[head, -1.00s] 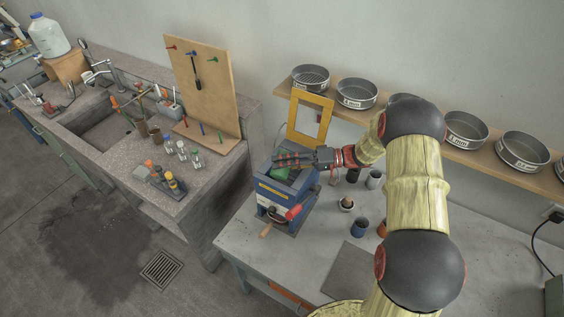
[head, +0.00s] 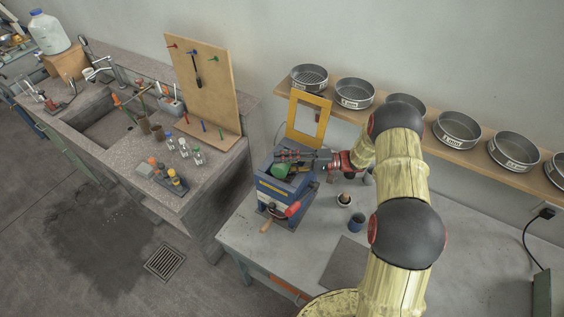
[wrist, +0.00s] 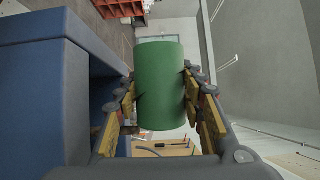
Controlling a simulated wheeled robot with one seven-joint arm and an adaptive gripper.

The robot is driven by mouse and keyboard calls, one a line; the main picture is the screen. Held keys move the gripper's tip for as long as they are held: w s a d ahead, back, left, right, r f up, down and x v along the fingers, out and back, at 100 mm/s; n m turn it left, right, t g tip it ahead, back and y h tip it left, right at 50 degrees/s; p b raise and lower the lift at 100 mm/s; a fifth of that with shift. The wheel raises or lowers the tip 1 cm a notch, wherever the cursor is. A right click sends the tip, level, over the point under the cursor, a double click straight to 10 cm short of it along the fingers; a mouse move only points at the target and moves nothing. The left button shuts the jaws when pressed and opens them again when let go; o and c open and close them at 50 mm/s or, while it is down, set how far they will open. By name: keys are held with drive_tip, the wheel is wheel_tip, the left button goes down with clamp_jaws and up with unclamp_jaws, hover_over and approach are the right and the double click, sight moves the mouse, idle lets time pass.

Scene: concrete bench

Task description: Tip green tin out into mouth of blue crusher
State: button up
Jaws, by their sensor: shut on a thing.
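The green tin (wrist: 160,85) is between the fingers of my gripper (wrist: 160,100) in the wrist view, and my gripper is shut on it. In the head view the green tin (head: 280,171) shows at the mouth of the blue crusher (head: 283,190), with my gripper (head: 293,160) around it from the right. The tin looks tilted there; its open end and contents cannot be made out. In the wrist view the blue wall of the crusher (wrist: 45,95) stands close at the left of the tin.
The crusher's yellow frame (head: 309,118) stands up behind it. A dark blue cup (head: 356,222) and a small pale bowl (head: 344,199) stand to its right on the bench. A shelf (head: 440,134) with several sieves runs along the wall. The bench front right of the crusher has a flat grey plate (head: 346,264).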

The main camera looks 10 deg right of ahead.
drive_tip(key=m, duration=0.1)
drive_tip(key=m+p, duration=0.1)
drive_tip(key=y, duration=0.1)
drive_tip(key=shift+w+d+r+m+t, duration=0.25)
drive_tip(key=shift+w+m+t, duration=0.05)
drive_tip(key=shift+w+m, duration=0.1)
drive_tip(key=shift+w+d+r+m+t+y+p, duration=0.2)
drive_tip(key=shift+m+p, duration=0.2)
drive_tip(key=shift+m, duration=0.35)
drive_tip(key=shift+w+d+r+m+t+y+p, duration=0.1)
drive_tip(key=shift+w+r+m+t+y+p, duration=0.1)
drive_tip(key=shift+m+p, duration=0.4)
